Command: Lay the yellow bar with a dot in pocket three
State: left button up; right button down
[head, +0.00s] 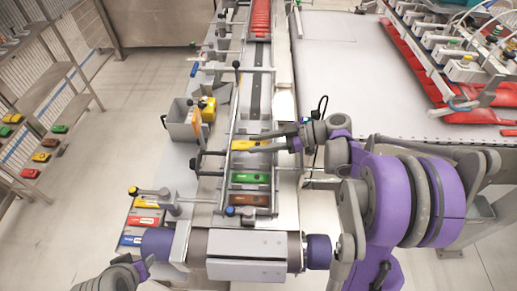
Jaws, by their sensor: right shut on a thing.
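The yellow bar (250,146) lies across the upper part of a metal-railed rack (222,190) in the middle of the head view. A small dark mark shows on it. My right gripper (262,138) reaches in from the right and is shut on the yellow bar; the fingers partly cover it. Below it in the rack lie a green bar (249,178) and a brown-red bar (249,198), each in its own place. I cannot read any pocket numbers. Of my left arm only a wrist part shows at the bottom left; its fingers are out of view.
Orange, red and blue bars (143,219) lie left of the rack's lower end. A grey box (181,120) and a yellow block (208,104) stand left of the rack. Red pieces (261,20) fill the far end of the lane. A shelf on the left holds coloured bars.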

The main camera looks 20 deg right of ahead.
notch_tip(320, 180, down, 3)
jog(key=shift+r, duration=0.1)
